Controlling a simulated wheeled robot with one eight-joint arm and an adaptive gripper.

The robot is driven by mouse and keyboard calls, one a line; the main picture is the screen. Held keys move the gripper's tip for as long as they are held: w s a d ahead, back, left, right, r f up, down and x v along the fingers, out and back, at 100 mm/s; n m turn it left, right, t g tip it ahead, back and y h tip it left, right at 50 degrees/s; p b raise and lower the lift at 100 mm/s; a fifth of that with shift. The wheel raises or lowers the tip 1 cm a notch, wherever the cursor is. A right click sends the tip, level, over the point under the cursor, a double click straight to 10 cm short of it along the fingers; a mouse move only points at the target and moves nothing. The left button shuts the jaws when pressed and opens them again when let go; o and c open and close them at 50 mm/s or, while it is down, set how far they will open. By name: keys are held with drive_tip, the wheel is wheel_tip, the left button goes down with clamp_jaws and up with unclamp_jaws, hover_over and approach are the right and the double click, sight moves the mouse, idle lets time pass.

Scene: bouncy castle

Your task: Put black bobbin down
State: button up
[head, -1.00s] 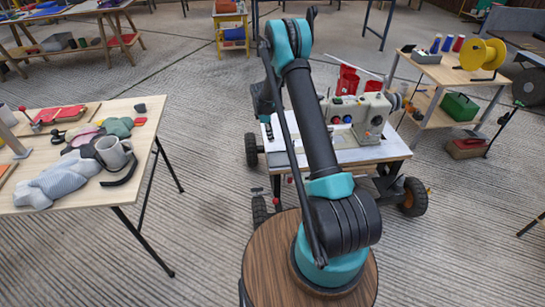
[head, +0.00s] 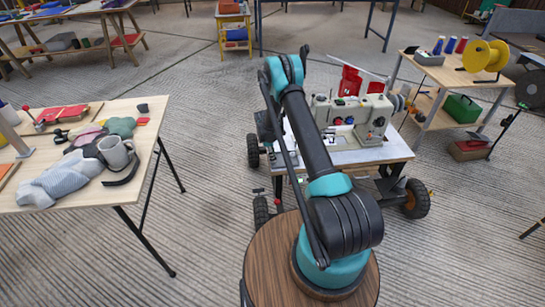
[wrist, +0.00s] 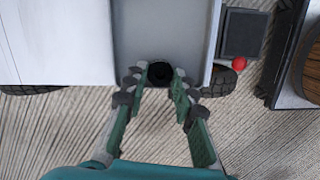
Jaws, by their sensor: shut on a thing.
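The black bobbin (wrist: 160,72) is a small dark round piece with a darker centre, between my fingertips in the wrist view. My gripper (wrist: 158,82) is shut on it, over the near edge of a grey panel (wrist: 165,30) set between white surfaces. Whether the bobbin touches the panel cannot be told. In the head view my arm hides the fingertips and the bobbin. There a cream sewing machine (head: 372,118) stands on a white-topped wheeled table (head: 375,157), just beyond my arm.
A red knob (wrist: 239,63) and a dark square pad (wrist: 244,32) lie right of my gripper in the wrist view. A shelf (head: 447,72) with a yellow reel (head: 484,56) stands at right.

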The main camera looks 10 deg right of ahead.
drive_tip(key=shift+f, duration=0.1)
drive_tip(key=o, duration=0.7)
drive_tip(key=shift+c, duration=0.2)
wheel_tip(320, 180, up, 12)
drive_tip(key=a, duration=0.2)
drive_tip(key=s+d+r+m+t, duration=0.1)
drive_tip(key=s+r+m, duration=0.1)
drive_tip(key=s+r, duration=0.35)
drive_tip(key=s+d+r+m, duration=0.2)
drive_tip(key=r, duration=0.7)
drive_tip(key=s+d+r+m+t+y, duration=0.15)
drive_tip(key=s+r+m, duration=0.25)
drive_tip(key=s+r, duration=0.45)
drive_tip(key=s+d+m+t, duration=0.2)
drive_tip(key=s+m, duration=0.5)
drive_tip(key=s, duration=1.8)
drive_tip(key=shift+s+r+m, duration=0.4)
drive_tip(key=shift+d+y, duration=0.1)
drive_tip(key=shift+y, duration=0.15)
